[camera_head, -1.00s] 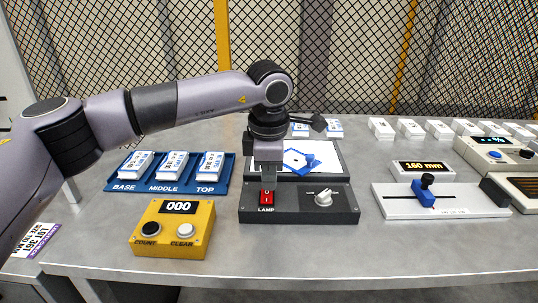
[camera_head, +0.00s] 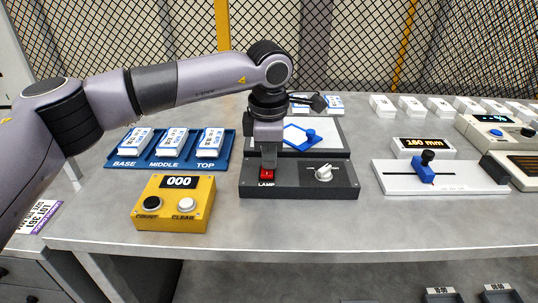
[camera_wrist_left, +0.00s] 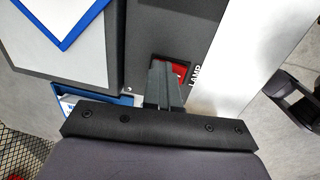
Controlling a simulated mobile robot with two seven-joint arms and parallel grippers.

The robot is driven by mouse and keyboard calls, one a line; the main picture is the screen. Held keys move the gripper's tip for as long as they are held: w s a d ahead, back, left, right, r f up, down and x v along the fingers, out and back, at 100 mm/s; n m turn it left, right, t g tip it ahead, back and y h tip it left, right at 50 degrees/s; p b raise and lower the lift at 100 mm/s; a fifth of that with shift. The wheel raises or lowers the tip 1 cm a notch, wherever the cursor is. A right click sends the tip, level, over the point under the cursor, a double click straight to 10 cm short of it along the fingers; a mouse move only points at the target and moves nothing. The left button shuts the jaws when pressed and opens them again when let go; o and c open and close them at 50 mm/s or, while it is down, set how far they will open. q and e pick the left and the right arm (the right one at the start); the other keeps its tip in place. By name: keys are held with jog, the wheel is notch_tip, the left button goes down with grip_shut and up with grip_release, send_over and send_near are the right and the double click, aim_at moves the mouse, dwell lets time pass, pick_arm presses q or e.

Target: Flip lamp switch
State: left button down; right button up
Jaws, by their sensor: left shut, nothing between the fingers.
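The red lamp switch (camera_head: 267,175) sits at the left of the dark control box (camera_head: 300,193), above the word LAMP. My left gripper (camera_head: 268,166) is shut and empty, pointing down with its tips at the switch. The fingers hide the upper part of the switch; I cannot tell whether they touch it. In the left wrist view the shut fingers (camera_wrist_left: 165,90) cover part of the red switch (camera_wrist_left: 180,70). My right gripper is not in view.
A white knob (camera_head: 323,174) is on the same box. A yellow counter box (camera_head: 173,222) stands at left front, a blue tray (camera_head: 120,163) behind it. A slide gauge (camera_head: 440,185) is at right. The front table strip is clear.

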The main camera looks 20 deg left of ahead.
aim_at(270, 174)
pick_arm(q)
jog(key=shift+s+d+f, duration=0.25)
jog(key=shift+s+f, duration=0.1)
jog(key=shift+s, duration=0.4)
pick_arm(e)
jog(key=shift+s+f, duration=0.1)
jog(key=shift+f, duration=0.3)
pick_arm(q)
jog(key=r+p, duration=0.2)
jog(key=r, duration=0.1)
jog(key=r+p, duration=0.1)
jog(key=r, duration=0.1)
jog(key=shift+s+d+r, duration=0.15)
jog(key=shift+s+r, duration=0.05)
jog(key=shift+s, duration=0.05)
notch_tip(270, 174, up, 9)
jog(key=s+b, duration=0.1)
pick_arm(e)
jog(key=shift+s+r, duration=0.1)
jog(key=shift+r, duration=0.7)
pick_arm(q)
jog(key=shift+s, duration=0.1)
